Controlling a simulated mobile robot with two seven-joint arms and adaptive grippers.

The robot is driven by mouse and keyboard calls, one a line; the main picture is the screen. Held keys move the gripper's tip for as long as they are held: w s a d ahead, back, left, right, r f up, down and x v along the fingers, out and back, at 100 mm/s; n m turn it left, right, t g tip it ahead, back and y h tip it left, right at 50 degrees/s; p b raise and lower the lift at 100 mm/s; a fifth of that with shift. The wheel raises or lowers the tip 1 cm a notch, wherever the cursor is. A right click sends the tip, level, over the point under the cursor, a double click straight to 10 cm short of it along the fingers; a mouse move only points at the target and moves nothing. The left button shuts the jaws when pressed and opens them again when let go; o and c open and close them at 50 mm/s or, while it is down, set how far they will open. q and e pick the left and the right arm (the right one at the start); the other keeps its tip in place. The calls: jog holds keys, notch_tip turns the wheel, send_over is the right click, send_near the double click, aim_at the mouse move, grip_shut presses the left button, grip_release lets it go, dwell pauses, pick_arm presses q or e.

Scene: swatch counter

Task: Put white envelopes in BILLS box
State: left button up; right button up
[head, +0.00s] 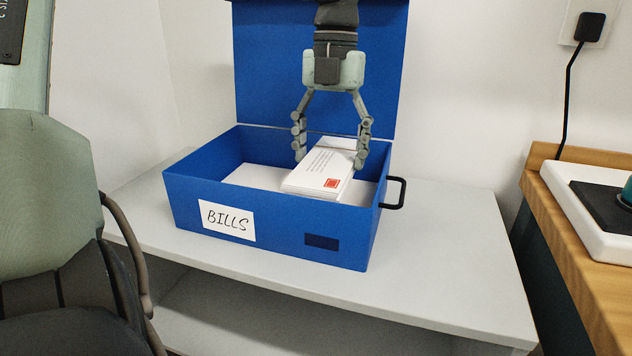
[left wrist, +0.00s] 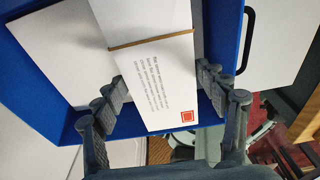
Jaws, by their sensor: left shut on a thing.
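The blue BILLS box (head: 275,243) stands open on a grey shelf, its lid (head: 270,70) raised at the back and a white BILLS label on its front. My left gripper (head: 330,158) points down into the box and is shut on a stack of white envelopes (head: 316,172), one finger at each side. The stack has a red stamp and a tan band around it, clear in the left wrist view (left wrist: 165,72). It is tilted, near the front rim; whether it touches the bottom I cannot tell. A flat white surface (head: 250,175) lies beneath it. My right gripper is not in view.
The grey shelf (head: 460,250) has free room to the right of the box. A black handle (head: 402,192) sticks out of the box's right side. A wooden counter (head: 590,290) with a white device (head: 580,210) stands at the right. A plug (head: 590,27) is on the wall.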

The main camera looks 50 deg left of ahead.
pick_arm(q)
jog(key=shift+f, duration=2.9)
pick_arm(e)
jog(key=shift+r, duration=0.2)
pick_arm(q)
jog(key=shift+f, duration=0.15)
jog(key=o, duration=1.2)
jog(key=shift+c, duration=0.2)
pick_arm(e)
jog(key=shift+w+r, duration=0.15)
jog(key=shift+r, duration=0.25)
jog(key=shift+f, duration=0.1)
